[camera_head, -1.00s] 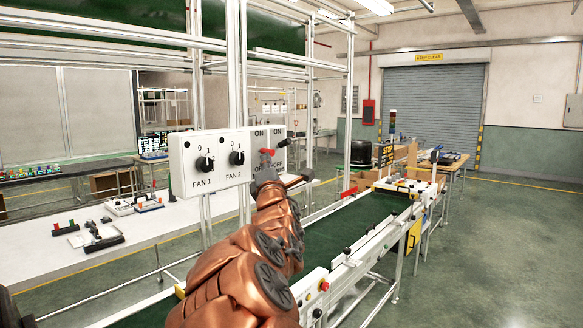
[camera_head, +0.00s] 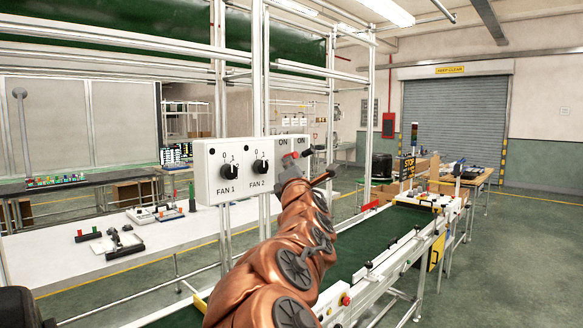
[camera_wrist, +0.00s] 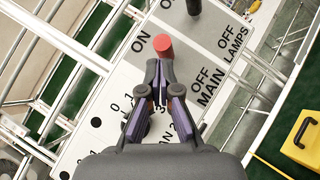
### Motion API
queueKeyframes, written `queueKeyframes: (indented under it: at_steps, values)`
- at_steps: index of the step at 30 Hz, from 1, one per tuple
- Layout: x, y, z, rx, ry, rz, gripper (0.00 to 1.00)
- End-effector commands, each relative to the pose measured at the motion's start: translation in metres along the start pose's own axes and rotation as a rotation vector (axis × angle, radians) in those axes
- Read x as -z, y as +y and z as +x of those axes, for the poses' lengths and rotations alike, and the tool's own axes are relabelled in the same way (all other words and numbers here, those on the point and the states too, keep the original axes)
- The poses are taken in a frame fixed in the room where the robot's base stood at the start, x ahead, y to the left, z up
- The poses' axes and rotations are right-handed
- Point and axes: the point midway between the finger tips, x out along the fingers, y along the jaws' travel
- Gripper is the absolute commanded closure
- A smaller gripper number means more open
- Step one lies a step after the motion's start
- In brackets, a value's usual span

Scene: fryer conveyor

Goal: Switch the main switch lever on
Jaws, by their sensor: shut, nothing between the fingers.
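The main switch lever has a red knob (camera_head: 295,155) on the right part of the grey and white control panel (camera_head: 213,188). In the wrist view the red knob (camera_wrist: 163,44) stands close to the ON mark of the MAIN column, away from its OFF mark. My gripper (camera_wrist: 160,64) is shut and empty, its tips right below the red knob; I cannot tell whether they touch it. In the head view my gripper (camera_head: 290,174) is in front of the panel and hides the lower part of the switch.
The black lamps lever (camera_wrist: 193,6) stands right beside the main lever. The FAN 1 knob (camera_head: 229,171) and FAN 2 knob (camera_head: 260,167) are to the left. Metal frame posts stand behind the panel. A green conveyor (camera_head: 385,235) runs to the right of my arm.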

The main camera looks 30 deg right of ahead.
Motion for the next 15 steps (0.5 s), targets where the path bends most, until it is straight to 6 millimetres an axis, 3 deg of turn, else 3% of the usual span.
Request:
queueKeyframes:
  at_steps: [9, 15]
  values:
    - [0.027, -0.001, -0.027, -0.005, 0.002, -0.003, 1.0]
    - [0.021, 0.004, -0.054, -0.004, 0.0, -0.001, 1.0]
